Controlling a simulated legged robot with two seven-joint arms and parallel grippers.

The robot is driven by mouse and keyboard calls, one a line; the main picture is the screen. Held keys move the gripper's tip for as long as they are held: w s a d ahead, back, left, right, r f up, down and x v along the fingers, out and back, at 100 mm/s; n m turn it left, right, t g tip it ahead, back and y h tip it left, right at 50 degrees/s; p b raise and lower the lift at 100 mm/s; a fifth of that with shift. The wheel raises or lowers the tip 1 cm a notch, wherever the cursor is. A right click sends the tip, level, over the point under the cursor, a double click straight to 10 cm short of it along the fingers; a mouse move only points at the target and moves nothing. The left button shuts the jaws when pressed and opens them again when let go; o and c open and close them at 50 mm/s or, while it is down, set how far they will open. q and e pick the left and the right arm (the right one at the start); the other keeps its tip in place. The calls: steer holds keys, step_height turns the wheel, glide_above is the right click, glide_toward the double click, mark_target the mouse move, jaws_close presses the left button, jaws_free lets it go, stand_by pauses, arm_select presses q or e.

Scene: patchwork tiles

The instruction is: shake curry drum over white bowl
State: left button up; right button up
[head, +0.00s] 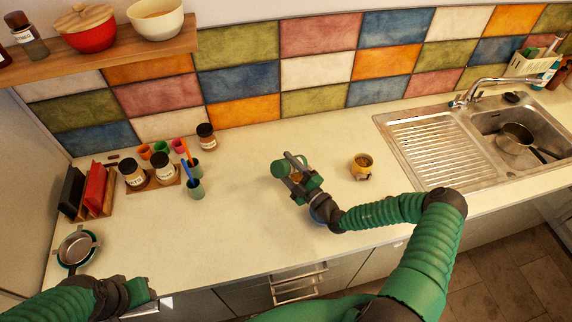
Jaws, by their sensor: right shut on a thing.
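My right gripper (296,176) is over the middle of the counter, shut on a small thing. An orange-brown patch of it shows between the fingers; most of it is hidden, and I cannot read whether it is the curry drum. A cream-white bowl (156,20) stands on the wooden shelf at the upper left, far from this gripper.
A small yellow pot (362,167) stands right of my right gripper. Jars (163,169), cups (194,187) and a book rack (91,190) stand left. A pan (76,247) lies near my left arm. The sink (480,125) is at right. Clear counter lies between cups and right gripper.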

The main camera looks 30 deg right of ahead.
steer(key=shift+w+r, duration=0.15)
steer(key=n+p, duration=0.1)
steer(key=n, duration=0.1)
steer(key=r+n, duration=0.1)
steer(key=n, duration=0.1)
steer(key=shift+r+y+p, duration=0.1)
steer(key=shift+y+p, duration=0.2)
steer(key=shift+p, duration=0.1)
steer(key=shift+r+n, duration=0.15)
steer(key=shift+n, duration=0.85)
steer(key=shift+n+y+p, duration=0.4)
steer(key=shift+n, duration=0.5)
